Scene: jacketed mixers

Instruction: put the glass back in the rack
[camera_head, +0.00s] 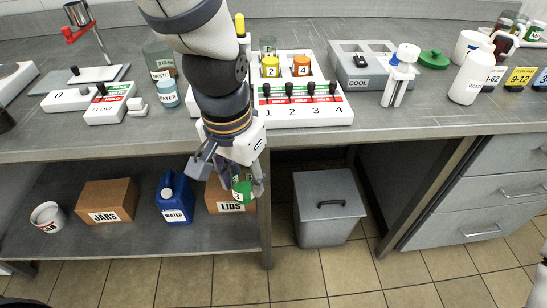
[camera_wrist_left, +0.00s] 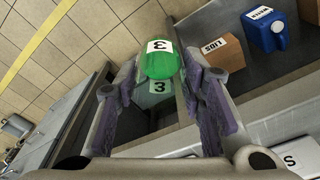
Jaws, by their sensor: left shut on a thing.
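My left gripper (camera_head: 240,188) hangs in front of the bench edge, below bench-top height. It is shut on a glass (camera_head: 242,191) with green on it and a label 3. In the left wrist view the held glass (camera_wrist_left: 158,88) shows clear walls and a green rounded end between the fingers (camera_wrist_left: 160,78). On the bench, a white unit (camera_head: 330,112) with several levers numbered 1 to 4 holds a yellow glass 2 (camera_head: 270,67) and an orange glass 4 (camera_head: 302,66). My arm hides its left part. Which thing is the rack is unclear.
The shelf below holds a jars box (camera_head: 107,201), a blue water can (camera_head: 174,200) and a lids box (camera_head: 222,196). A grey bin (camera_head: 327,207) stands on the floor. On the bench are a grey cooling unit (camera_head: 372,70) and a white wash bottle (camera_head: 471,77).

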